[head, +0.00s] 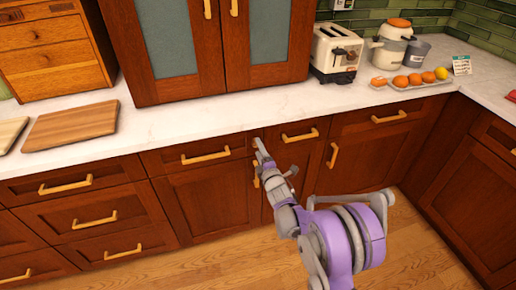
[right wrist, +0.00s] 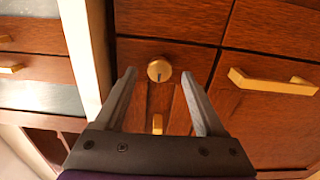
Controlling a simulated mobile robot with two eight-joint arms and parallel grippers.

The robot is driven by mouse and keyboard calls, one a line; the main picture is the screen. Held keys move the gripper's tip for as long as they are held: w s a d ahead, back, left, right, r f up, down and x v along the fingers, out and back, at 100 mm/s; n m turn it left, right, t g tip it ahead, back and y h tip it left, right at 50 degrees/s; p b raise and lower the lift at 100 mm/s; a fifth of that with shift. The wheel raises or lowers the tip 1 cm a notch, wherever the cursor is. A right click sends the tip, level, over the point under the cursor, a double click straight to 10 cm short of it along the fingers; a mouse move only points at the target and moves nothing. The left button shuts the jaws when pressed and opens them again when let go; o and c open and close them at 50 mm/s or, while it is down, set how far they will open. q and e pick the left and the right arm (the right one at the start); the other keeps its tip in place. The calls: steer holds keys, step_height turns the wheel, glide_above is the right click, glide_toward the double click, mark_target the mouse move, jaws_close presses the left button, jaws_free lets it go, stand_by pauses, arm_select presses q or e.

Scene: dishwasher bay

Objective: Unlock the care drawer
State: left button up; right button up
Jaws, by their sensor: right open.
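A round brass lock knob (right wrist: 160,71) with a dark slot-like mark in its middle sits on a narrow wooden front in the right wrist view. My right gripper (right wrist: 165,92) is open, and its two grey fingers point at this front, one to each side of the knob. I see nothing between the fingers but the cabinet face behind. In the head view my right gripper (head: 260,148) is at the cabinet fronts just below the counter edge and partly hides the knob there. I cannot tell if the fingers touch anything. My left gripper is not in view.
A drawer handle (head: 205,155) is left of the gripper and another handle (head: 300,135) is right of it. The wooden floor (head: 220,265) in front looks clear.

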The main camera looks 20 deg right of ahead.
steer(key=s, duration=0.9)
steer(key=shift+d, duration=0.15)
steer(key=s+a+f+m+g, duration=0.15)
steer(key=s+m+g, duration=0.65)
steer(key=s, duration=1.1)
steer(key=s+a+f+m+g, duration=0.15)
steer(key=s+m+g, duration=0.35)
steer(key=s+m, duration=0.95)
arm_select(q)
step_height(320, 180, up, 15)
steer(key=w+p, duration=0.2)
steer(key=p, duration=1.1)
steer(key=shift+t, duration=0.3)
arm_select(e)
step_height(320, 180, up, 16)
steer(key=s+n, duration=0.1)
steer(key=n, duration=0.3)
steer(key=shift+h, duration=0.3)
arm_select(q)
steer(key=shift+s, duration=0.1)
arm_select(e)
steer(key=shift+s+f, duration=0.1)
steer(key=shift+s, duration=0.2)
